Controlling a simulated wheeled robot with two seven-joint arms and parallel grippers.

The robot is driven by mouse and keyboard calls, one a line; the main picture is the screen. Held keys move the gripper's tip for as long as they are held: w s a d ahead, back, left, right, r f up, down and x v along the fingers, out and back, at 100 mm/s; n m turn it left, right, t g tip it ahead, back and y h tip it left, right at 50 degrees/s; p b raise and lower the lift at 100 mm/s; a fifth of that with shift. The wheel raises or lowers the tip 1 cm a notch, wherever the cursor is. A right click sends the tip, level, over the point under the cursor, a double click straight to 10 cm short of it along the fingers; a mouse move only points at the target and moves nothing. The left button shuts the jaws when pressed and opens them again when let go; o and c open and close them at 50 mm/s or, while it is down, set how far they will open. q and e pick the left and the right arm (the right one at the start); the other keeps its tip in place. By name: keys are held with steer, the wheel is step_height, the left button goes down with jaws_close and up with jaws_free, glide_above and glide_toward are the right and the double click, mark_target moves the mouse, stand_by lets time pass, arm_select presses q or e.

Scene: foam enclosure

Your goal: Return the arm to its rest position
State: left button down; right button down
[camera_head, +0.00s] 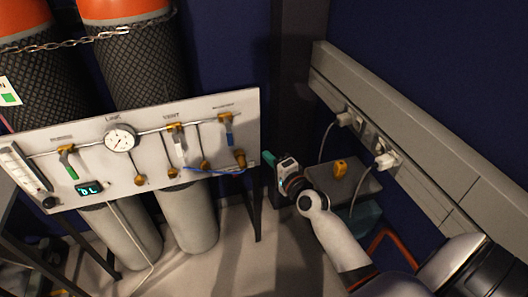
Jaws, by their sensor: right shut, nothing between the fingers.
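My right arm comes in from the lower right, with its white forearm reaching up toward the middle of the picture. My right gripper (268,159) is at its far end, just right of the valve panel (100,166). It is small and seen from behind; its teal-coloured tip points up and left toward the panel's right edge. Nothing shows held in it. I cannot tell if the tip touches the panel. My left gripper is not in the picture.
Two gas cylinders (130,62) with orange tops and a chain stand behind the panel. A grey shelf (352,187) with a yellow object (340,168) is beside my right wrist. A wall trunking (440,165) with plugs and cables runs along the right. Open floor (250,275) lies below.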

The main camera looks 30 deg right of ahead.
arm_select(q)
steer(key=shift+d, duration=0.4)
arm_select(e)
steer(key=shift+s, duration=0.15)
